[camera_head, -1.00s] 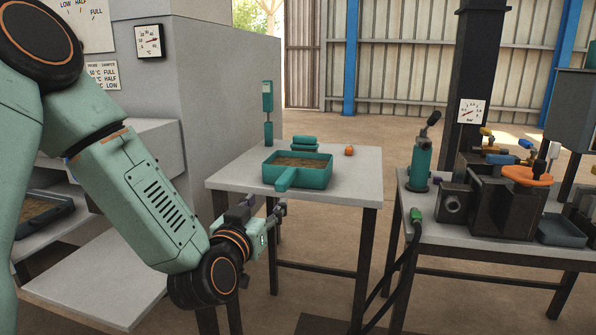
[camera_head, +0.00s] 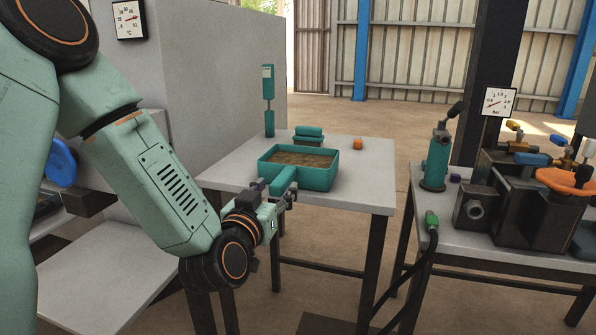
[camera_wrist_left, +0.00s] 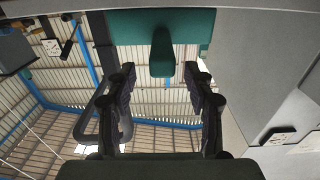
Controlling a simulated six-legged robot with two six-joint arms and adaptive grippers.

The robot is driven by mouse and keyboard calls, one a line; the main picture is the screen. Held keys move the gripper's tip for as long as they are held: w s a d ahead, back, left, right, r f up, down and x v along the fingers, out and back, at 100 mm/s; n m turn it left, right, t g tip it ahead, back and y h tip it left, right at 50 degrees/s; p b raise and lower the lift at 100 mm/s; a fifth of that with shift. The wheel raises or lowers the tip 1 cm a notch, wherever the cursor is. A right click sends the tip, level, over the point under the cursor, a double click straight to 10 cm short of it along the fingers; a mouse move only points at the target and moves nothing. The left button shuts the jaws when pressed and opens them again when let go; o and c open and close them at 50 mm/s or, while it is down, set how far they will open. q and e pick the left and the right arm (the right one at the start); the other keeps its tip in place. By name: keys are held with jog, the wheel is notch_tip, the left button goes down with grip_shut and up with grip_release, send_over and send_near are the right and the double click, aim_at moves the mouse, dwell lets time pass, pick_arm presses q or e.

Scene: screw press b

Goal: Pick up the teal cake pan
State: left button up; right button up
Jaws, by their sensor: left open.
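The teal cake pan (camera_head: 318,180) sits on a small grey table (camera_head: 360,200), filled with brown, crumbly-looking matter. Its teal handle (camera_head: 284,178) sticks out over the table's front edge, towards my left arm. My left gripper (camera_head: 276,190) is at the handle's near end. In the left wrist view its two dark fingers (camera_wrist_left: 163,95) stand wide apart. The handle (camera_wrist_left: 162,55) shows beyond them, about midway across the gap and clear of both. My right gripper is not in view.
Teal stacked blocks (camera_head: 308,134), an orange item (camera_head: 358,143) and a teal upright device (camera_head: 268,102) stand behind the pan. A table with a teal pump-like tool (camera_head: 436,160) and dark machinery (camera_head: 500,195) is at right. A grey cabinet (camera_head: 205,85) stands at left.

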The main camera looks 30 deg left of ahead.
aim_at(286, 173)
pick_arm(q)
jog(key=shift+d+r, duration=0.1)
jog(key=shift+r, duration=0.05)
jog(key=shift+w, duration=0.45)
jog(key=b+x, duration=0.1)
jog(key=x, duration=0.3)
jog(key=b+x, duration=0.1)
jog(key=x, duration=0.1)
jog(key=shift+a+b, duration=0.25)
jog(key=shift+b, duration=0.05)
jog(key=shift+w+a, duration=0.1)
jog(key=shift+w, duration=0.35)
jog(key=shift+s, duration=0.15)
jog(key=shift+c, duration=0.8)
jog(key=c, duration=0.5)
grip_shut()
